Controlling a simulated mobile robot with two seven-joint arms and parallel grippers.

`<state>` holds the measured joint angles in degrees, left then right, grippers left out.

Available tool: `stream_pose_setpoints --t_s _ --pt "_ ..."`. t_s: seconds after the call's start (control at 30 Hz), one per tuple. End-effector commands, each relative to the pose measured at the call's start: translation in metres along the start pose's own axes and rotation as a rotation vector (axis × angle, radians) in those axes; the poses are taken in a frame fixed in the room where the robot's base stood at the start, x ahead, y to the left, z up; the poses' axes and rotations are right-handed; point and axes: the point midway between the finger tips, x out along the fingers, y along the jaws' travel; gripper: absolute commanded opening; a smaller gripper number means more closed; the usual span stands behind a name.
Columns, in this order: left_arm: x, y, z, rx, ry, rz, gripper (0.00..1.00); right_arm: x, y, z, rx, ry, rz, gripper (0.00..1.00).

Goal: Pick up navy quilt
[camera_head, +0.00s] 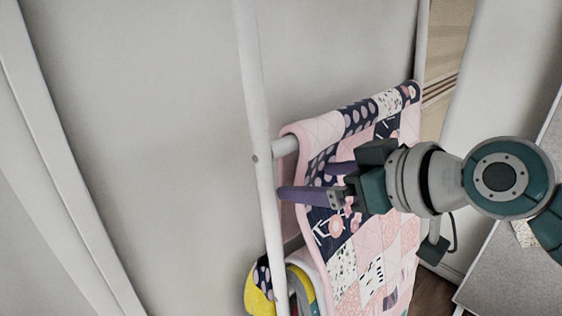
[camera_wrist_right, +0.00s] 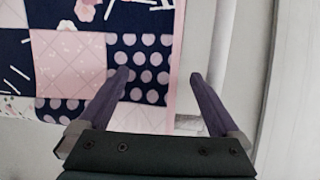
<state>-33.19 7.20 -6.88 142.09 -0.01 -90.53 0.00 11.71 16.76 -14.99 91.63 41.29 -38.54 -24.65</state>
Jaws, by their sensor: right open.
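The navy and pink patchwork quilt (camera_head: 370,245) hangs draped over a rung of a white rack in the head view. It has dotted and floral squares and a pink edge. It also shows in the right wrist view (camera_wrist_right: 70,60). My right gripper (camera_head: 310,181) is open at the quilt's upper left edge. In the right wrist view its purple fingers (camera_wrist_right: 160,75) are spread, the left one in front of the dotted squares and the right one beyond the pink edge. I cannot tell whether they touch the cloth. My left gripper is not in view.
The white rack post (camera_head: 257,130) stands close to the fingers. A second, yellow and multicoloured cloth (camera_head: 259,292) hangs lower on the rack. A pale wall (camera_head: 160,130) is behind. A grey surface (camera_head: 510,275) lies at the lower right.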

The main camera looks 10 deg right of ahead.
Motion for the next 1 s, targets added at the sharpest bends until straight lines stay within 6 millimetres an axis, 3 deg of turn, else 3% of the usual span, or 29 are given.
stream_pose_setpoints --t_s 1.0 --pt "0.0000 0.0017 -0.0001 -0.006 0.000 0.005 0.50 -0.0001 -0.0001 0.0000 0.000 0.000 0.000 0.41"
